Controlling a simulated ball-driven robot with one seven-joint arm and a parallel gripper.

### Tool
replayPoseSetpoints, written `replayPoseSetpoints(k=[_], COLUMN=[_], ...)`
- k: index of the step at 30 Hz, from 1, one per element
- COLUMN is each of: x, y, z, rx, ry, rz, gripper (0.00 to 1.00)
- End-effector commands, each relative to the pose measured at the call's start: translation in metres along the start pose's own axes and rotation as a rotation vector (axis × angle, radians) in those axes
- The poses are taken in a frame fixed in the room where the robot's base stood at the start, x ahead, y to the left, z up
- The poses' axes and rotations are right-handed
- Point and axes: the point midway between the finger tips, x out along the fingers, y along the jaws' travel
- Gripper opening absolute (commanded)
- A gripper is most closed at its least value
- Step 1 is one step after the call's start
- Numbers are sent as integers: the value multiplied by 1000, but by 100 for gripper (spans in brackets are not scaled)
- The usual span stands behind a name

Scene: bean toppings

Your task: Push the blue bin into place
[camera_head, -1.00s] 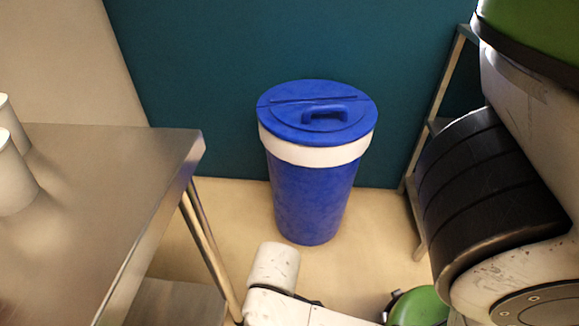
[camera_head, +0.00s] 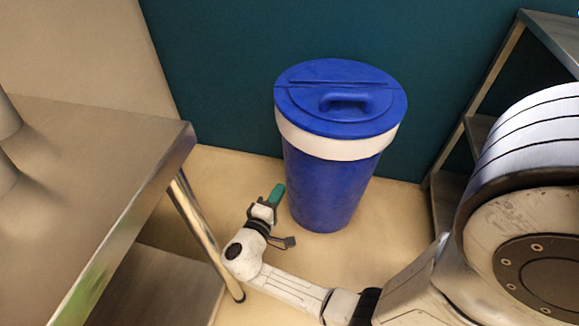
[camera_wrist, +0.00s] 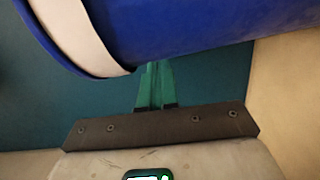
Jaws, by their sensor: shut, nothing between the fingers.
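The blue bin (camera_head: 330,180) stands upright on the floor in front of the teal wall. It has a white band below its rim and a blue lid with a handle. My gripper (camera_head: 277,193) is low at the bin's left side, its green fingers shut and empty. The fingers look very close to the bin's lower body; I cannot tell whether they touch. In the wrist view the bin (camera_wrist: 200,30) fills the top, and the shut green fingers (camera_wrist: 156,75) point toward the teal wall beside it.
A steel table (camera_head: 100,150) with white containers at its edge stands on the left, its leg (camera_head: 205,235) near my gripper. A metal shelf (camera_head: 480,130) stands right of the bin. Bare floor lies between the bin and the table, and the teal wall (camera_head: 230,60) is behind.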

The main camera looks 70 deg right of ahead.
Motion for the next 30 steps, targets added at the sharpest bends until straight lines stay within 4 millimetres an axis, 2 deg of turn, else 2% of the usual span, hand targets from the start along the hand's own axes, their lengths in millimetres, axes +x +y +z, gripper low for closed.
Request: replayPoseSetpoints(k=[7, 21, 30], x=[12, 87, 100], y=[0, 2, 4], z=[-6, -6, -7], rx=[-11, -11, -12], ry=[17, 15, 18], rz=[29, 28, 27], gripper=[0, 0, 0])
